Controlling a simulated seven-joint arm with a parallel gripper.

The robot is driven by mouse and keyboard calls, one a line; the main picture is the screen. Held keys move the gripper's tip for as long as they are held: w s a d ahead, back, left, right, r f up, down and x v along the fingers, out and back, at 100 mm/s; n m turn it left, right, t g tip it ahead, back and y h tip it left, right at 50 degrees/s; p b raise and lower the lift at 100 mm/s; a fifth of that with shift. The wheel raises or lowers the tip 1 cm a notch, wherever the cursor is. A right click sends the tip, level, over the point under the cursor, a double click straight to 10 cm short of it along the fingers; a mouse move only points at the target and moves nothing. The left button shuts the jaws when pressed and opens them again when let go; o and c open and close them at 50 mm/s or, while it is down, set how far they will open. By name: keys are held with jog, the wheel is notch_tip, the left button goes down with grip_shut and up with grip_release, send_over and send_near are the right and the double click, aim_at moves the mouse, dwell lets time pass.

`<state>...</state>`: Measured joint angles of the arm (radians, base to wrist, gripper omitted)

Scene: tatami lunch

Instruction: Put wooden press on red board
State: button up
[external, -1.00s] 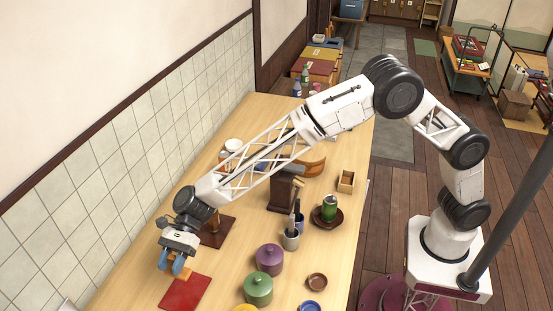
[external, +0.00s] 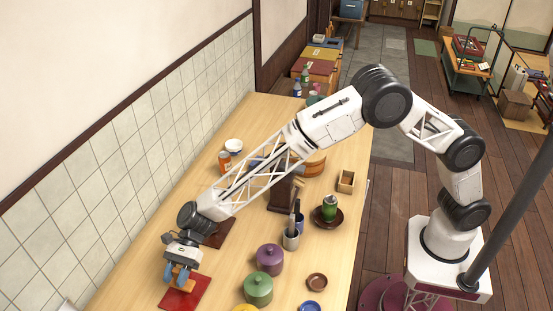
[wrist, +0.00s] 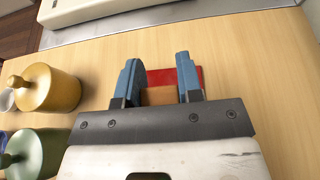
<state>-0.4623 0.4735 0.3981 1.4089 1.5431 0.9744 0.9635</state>
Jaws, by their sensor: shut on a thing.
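The wooden press (external: 184,286), light orange-brown, is between the blue fingers of my gripper (external: 175,276) in the external view. My gripper is shut on it. The red board (external: 200,294) lies flat on the table, directly below the press. I cannot tell whether the press touches the board or is just above it. In the wrist view, part of the press (wrist: 160,96) shows between the fingertips of my gripper (wrist: 159,80), with the red board (wrist: 190,76) behind it. The rest of the press is hidden by my gripper.
A purple pot (external: 269,259) and a green pot (external: 258,290) stand right of the board. A yellow pot (wrist: 48,88) shows in the wrist view. A dark board (external: 218,233) lies behind my gripper. Table left of the board is clear up to the tiled wall.

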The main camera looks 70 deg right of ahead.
dwell(0.3)
jog(key=shift+f, duration=1.95)
jog(key=shift+f, duration=0.1)
jog(key=o, duration=0.9)
jog(key=shift+v, duration=0.85)
jog(key=v, duration=1)
jog(key=shift+d, duration=0.15)
